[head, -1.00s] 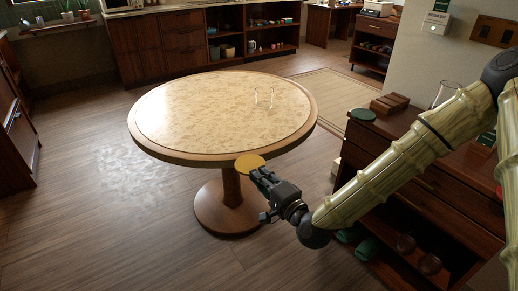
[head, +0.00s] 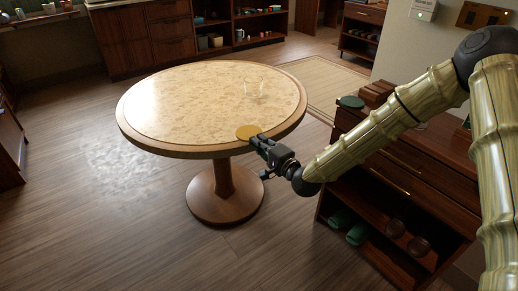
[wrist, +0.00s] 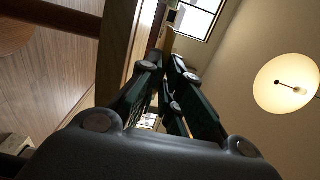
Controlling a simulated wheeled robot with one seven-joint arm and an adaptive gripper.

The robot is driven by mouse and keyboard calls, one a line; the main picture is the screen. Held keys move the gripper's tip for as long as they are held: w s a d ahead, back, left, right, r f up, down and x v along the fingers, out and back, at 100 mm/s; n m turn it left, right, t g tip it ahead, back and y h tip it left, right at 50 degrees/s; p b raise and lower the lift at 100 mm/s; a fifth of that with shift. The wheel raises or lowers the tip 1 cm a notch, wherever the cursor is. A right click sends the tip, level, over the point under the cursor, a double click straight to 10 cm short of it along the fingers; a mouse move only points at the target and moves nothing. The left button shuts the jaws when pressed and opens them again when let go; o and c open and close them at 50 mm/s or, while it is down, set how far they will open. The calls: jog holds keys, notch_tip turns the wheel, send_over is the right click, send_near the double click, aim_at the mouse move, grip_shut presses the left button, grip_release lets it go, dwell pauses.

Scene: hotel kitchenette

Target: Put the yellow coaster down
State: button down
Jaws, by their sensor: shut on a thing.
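The yellow coaster (head: 247,132) is a flat round disc in the head view, at the near right edge of the round table (head: 190,100). My gripper (head: 262,142) is shut on the coaster's near edge and comes in from the lower right. The coaster appears level and overlaps the table's rim in the picture; I cannot tell whether it touches the top.
A clear glass (head: 254,89) stands on the table towards its right side. The rest of the tabletop is bare.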

jog(key=shift+w+f, duration=0.35)
jog(key=shift+f, duration=0.55)
jog(key=shift+w+f, duration=0.3)
jog(key=shift+f, duration=0.6)
jog(key=shift+f, duration=0.15)
jog(key=c, duration=1.6)
grip_release()
jog(key=v, duration=1.2)
